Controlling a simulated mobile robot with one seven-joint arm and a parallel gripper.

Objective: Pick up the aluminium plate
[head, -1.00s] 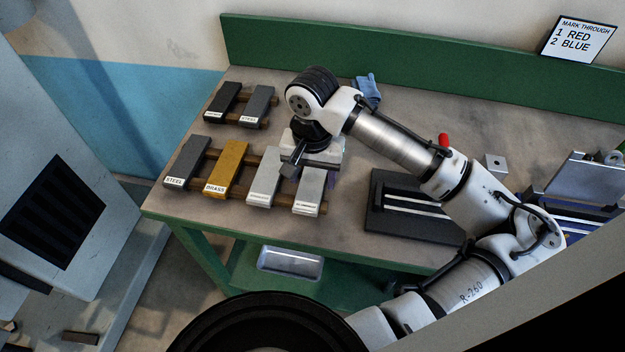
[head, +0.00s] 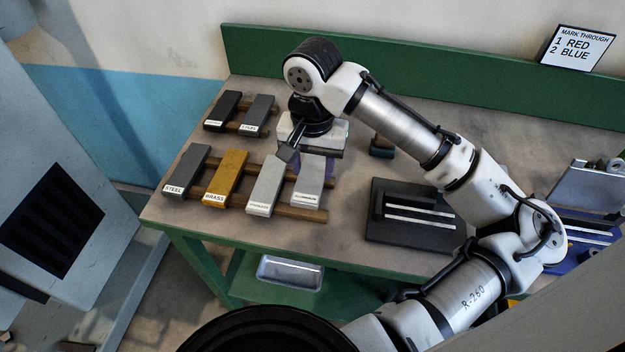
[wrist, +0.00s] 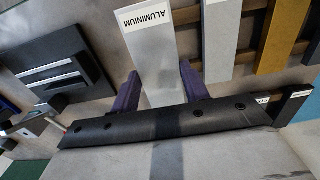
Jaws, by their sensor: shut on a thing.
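The aluminium plate (head: 310,176) is pale grey with a white label at its near end. It is raised above the wooden rack (head: 302,212), whose near rail shows bare below it. My gripper (head: 315,163) is over its far part, mostly hidden by my wrist in the head view. In the wrist view, the plate (wrist: 150,60) lies between the two purple fingers of my gripper (wrist: 160,88), which are shut on its sides. The label reads ALUMINIUM. The plate's far end is hidden behind the gripper body.
A stainless plate (head: 265,185) lies close on the left, then a brass plate (head: 226,176) and a steel plate (head: 187,168). Two more plates (head: 224,108) lie on a rack behind. A dark slotted fixture (head: 415,230) stands to the right. A sign (head: 577,48) is at the back right.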

